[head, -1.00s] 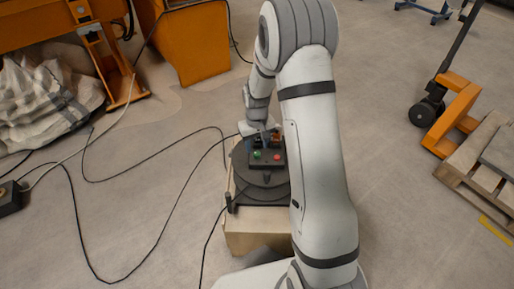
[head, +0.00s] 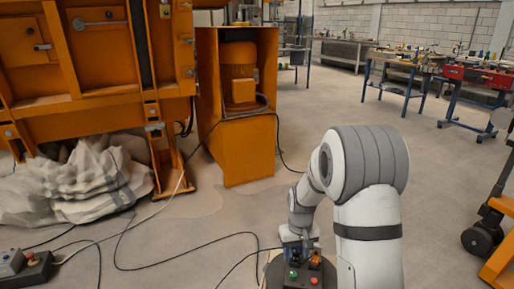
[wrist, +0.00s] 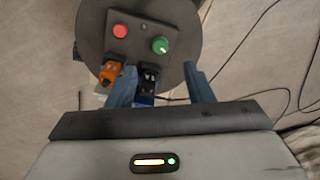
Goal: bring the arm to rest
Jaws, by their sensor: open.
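My arm (head: 369,215) stands at the lower right of the head view, bent over at the elbow, with its wrist hanging down. My gripper (wrist: 160,70) has two blue fingers spread apart in the wrist view. It points at a dark control box (wrist: 140,38) with a red button (wrist: 120,31) and a green knob (wrist: 160,45). A small black part (wrist: 148,78) shows between the fingers, nearer the left one; I cannot tell if they touch. An orange part (wrist: 109,72) lies just outside the left finger. In the head view the box (head: 303,277) is partly cut off.
The box sits on a dark round plate (wrist: 91,30). Cables (head: 190,243) run over the floor. An orange machine (head: 90,70), an orange cabinet (head: 236,150) and a crumpled sheet (head: 75,185) stand left. A pallet truck (head: 490,235) is at right. Open floor lies behind.

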